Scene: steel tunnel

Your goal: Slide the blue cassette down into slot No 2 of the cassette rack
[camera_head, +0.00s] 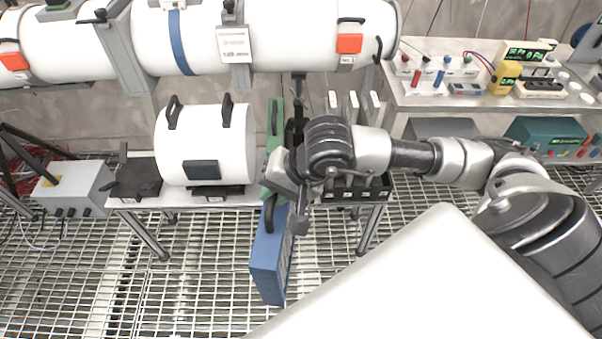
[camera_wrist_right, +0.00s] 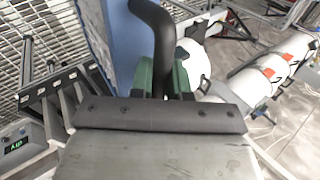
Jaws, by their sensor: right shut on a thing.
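The blue cassette (camera_head: 268,264) hangs upright in front of the bench in the head view, above the floor grating. Its blue side (camera_wrist_right: 125,38) also shows in the right wrist view. My right gripper (camera_head: 280,190) is shut on the cassette's black handle (camera_wrist_right: 162,40) at its top. The cassette rack (camera_head: 350,190) is a dark frame with several small labels along its front, to the right of the cassette. It also shows at the left of the right wrist view (camera_wrist_right: 62,84). My right wrist hides part of the rack, and the slot numbers are too small to read. My left gripper is not in view.
A green upright item (camera_head: 276,118) stands behind my right gripper. A white cylinder (camera_head: 205,145) lies on the bench to the left. Large white tubes (camera_head: 290,30) run across above. A table with instruments (camera_head: 430,98) stands at right.

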